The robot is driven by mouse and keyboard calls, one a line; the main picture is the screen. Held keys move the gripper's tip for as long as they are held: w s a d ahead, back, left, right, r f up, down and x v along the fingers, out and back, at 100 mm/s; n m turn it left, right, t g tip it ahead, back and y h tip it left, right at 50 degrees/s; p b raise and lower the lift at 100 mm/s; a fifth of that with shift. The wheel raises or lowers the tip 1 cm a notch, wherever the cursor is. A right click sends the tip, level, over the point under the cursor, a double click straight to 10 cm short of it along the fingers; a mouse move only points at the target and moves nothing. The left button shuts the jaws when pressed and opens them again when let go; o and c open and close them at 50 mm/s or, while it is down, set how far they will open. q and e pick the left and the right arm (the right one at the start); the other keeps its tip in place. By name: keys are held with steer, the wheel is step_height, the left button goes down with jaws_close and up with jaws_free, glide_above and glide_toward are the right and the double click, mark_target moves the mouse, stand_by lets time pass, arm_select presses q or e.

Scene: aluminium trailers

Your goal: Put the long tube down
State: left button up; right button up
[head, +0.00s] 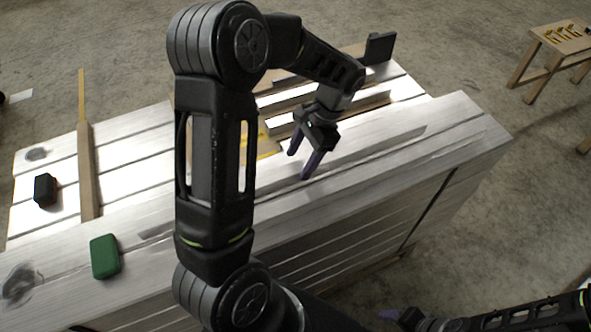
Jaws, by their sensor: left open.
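A long grey tube (385,145) lies along the near top beam of the aluminium trailer (455,120). Its right end shows, a left stretch shows near the green case, and my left arm hides the middle. My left gripper (298,167) has purple fingertips, spread apart and empty. It hangs over the tube, pointing down; I cannot tell whether the fingertips touch it. My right gripper (392,315) is low at the bottom edge, away from the tube, and its jaws are too unclear to read.
A green case (105,257) sits on the near beam at left. A small dark box (45,190) and a wooden bar (86,170) lie on the slats. A black object (380,47) stands at the far edge. A wooden stand (541,60) is at the upper right on open concrete floor.

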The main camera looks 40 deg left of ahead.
mark_target(296, 167)
arm_select(q)
steer(key=x, duration=0.3)
steer(key=shift+s+f, duration=0.1)
steer(key=shift+f, duration=0.05)
steer(key=shift+c, duration=0.5)
jaws_close()
stand_by(0.4)
stand_by(0.8)
